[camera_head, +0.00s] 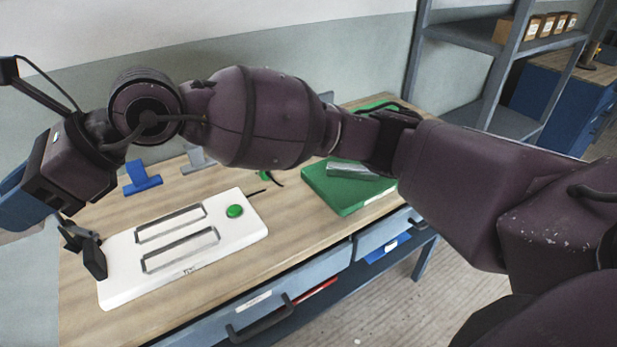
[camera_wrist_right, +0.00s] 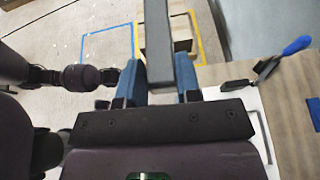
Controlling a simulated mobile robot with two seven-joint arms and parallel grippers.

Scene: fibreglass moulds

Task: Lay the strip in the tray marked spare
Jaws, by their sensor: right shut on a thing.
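My right arm reaches across the head view from the right. Its gripper (camera_head: 14,196), with blue fingers, is at the far left, partly cut off by the picture edge. In the right wrist view this gripper (camera_wrist_right: 162,76) is shut on a dark grey strip (camera_wrist_right: 158,42), which sticks out beyond the blue fingers. The strip cannot be made out clearly in the head view. I can read no tray marked spare. A green box-like tray (camera_head: 335,192) with a grey piece on it stands at the table's right part. My left gripper is not in view.
A white board (camera_head: 235,235) with two slotted frames and a green button lies on the wooden table. A black clamp-like thing (camera_head: 92,257) stands at its left end, a blue one (camera_head: 142,180) behind. Drawers (camera_head: 250,310) sit under the front edge. Taped floor squares show in the wrist view.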

